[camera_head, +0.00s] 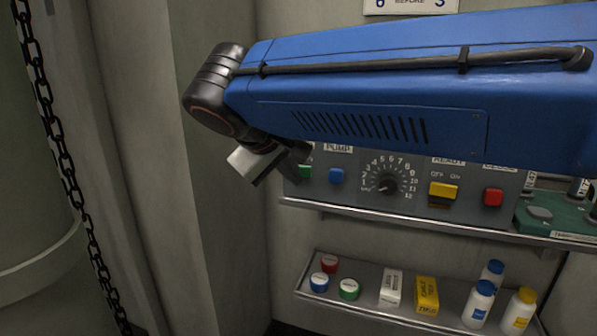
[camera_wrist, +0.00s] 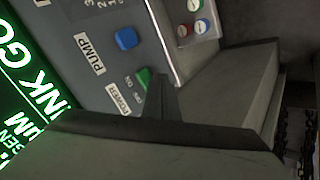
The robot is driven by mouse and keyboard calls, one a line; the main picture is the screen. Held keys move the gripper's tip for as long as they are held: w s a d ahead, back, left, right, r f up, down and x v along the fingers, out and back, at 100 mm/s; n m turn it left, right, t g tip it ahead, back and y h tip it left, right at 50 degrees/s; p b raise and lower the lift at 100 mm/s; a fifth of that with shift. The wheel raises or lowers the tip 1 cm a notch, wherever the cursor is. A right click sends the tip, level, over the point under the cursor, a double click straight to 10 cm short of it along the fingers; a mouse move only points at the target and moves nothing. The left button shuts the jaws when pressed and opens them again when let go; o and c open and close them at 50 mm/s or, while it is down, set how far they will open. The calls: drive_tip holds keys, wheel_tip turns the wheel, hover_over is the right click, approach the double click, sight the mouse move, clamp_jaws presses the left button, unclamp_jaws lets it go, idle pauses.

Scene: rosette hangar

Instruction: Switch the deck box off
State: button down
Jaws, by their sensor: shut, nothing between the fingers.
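A grey control box (camera_head: 355,205) with labelled controls stands on the upper metal shelf; I take it as the deck box. Its green switch (camera_head: 305,171) shows at the left end, partly behind my gripper (camera_head: 299,157). In the wrist view the green switch (camera_wrist: 143,77) sits beside a POWER label (camera_wrist: 118,98) and small ON and OFF marks. My gripper (camera_wrist: 160,92) is shut and empty, its tip close beside the green switch. I cannot tell whether it touches. The switch's lower part is hidden by the finger, and its position is unclear.
A blue PUMP button (camera_head: 337,176), a dial (camera_head: 388,184), a yellow switch (camera_head: 442,194) and a red button (camera_head: 493,195) share the panel. A lower shelf (camera_head: 372,309) holds jars, cartons and bottles. A chain (camera_head: 62,150) hangs at left. A green lit screen (camera_wrist: 35,95) is close.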

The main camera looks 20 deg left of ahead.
drive_tip(key=shift+w, duration=0.1)
drive_tip(key=shift+w, duration=0.4)
idle(0.5)
idle(0.4)
drive_tip(key=shift+s, duration=0.5)
drive_tip(key=shift+s, duration=0.1)
drive_tip(key=s, duration=0.4)
drive_tip(key=shift+s+d, duration=0.2)
drive_tip(key=shift+s, duration=0.2)
